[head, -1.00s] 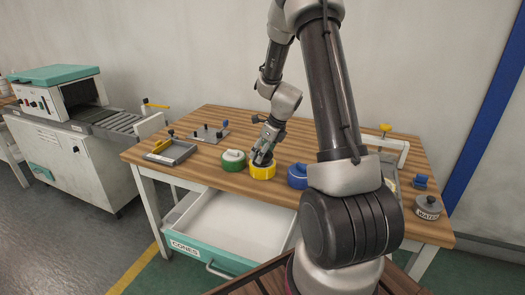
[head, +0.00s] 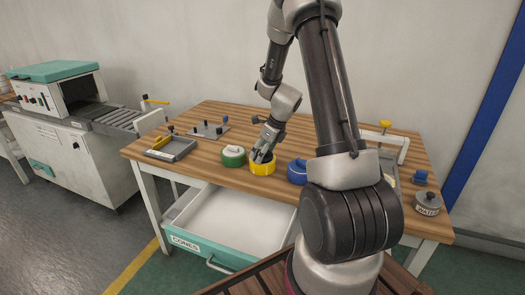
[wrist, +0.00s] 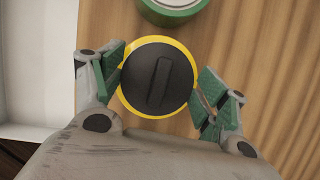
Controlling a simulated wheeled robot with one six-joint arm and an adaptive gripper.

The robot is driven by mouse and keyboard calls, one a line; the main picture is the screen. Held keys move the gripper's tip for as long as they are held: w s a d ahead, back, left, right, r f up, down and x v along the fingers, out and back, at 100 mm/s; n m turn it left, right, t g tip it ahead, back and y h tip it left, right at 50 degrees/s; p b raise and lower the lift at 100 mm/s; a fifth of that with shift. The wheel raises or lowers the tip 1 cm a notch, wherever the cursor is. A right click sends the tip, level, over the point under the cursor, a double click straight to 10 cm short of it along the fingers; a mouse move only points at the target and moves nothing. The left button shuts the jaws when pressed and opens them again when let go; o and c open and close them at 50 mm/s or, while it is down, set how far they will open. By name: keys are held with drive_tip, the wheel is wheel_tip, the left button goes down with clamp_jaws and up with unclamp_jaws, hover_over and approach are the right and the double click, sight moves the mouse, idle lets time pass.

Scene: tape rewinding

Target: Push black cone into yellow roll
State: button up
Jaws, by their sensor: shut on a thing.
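The yellow roll (head: 262,169) stands on the wooden table, between a green roll (head: 233,156) and a blue roll (head: 298,171). In the wrist view the round black cone (wrist: 160,76), with a raised bar across its top, covers the middle of the yellow roll (wrist: 150,116). Only a thin yellow rim shows around it. How deep the cone sits is hidden. My gripper (wrist: 159,82) has its green-padded fingers on both sides of the cone and is shut on it. In the head view my gripper (head: 262,155) is right over the yellow roll.
An open drawer labelled CONES (head: 225,222) juts out below the table's front edge. A grey tray (head: 171,149) and a plate with pegs (head: 209,131) lie to the left. Bare wood lies behind the rolls.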

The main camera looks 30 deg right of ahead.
drive_tip(key=shift+f, duration=0.1)
drive_tip(key=o, duration=1)
drive_tip(key=shift+c, duration=0.2)
drive_tip(key=shift+r, duration=3.55)
